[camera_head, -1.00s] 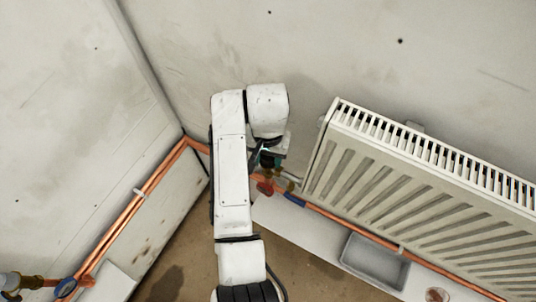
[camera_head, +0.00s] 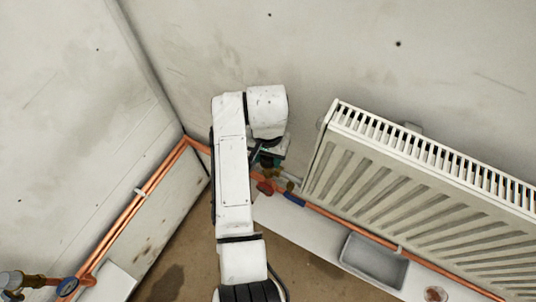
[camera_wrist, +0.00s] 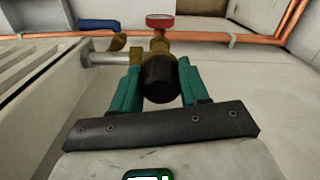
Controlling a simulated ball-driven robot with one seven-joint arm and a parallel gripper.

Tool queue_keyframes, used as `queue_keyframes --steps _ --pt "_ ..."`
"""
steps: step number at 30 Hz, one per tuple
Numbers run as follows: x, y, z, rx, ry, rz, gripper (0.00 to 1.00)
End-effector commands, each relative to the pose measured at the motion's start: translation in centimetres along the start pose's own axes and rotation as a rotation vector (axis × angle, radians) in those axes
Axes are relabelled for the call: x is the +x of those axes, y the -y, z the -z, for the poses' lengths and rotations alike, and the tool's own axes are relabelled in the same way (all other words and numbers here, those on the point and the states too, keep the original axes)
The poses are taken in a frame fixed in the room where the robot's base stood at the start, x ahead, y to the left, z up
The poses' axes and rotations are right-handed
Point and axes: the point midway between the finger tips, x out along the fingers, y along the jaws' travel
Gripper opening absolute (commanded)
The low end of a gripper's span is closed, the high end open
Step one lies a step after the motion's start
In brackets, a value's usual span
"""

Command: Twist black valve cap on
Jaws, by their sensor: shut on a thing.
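The black valve cap (camera_wrist: 160,79) sits between the two green fingers of my gripper (camera_wrist: 161,88) in the wrist view. My gripper is shut on it. The cap lines up with the end of a brass valve (camera_wrist: 160,46), and it touches or nearly touches it; whether it is threaded on I cannot tell. In the head view my gripper (camera_head: 272,160) is partly hidden by my arm, beside the brass valve (camera_head: 272,174) at the radiator's lower left corner. The cap is hard to make out there.
The white radiator (camera_head: 420,190) stands to the right of my gripper. A red round handle (camera_wrist: 160,20) and a blue handle (camera_wrist: 98,25) are near the valve. Copper pipes (camera_head: 340,219) run along the wall. A grey tray (camera_head: 374,262) lies on the ledge below the radiator.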

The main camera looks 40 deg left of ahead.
Motion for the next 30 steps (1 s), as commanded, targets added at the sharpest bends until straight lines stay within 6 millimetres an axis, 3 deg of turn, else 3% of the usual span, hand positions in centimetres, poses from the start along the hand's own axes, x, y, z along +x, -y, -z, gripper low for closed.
queue_keyframes --steps 21,30 --pt "0.48 0.07 -0.14 0.894 0.01 -0.011 0.16" --pt "0.54 0.08 -0.11 0.99 0.009 -0.013 0.16"
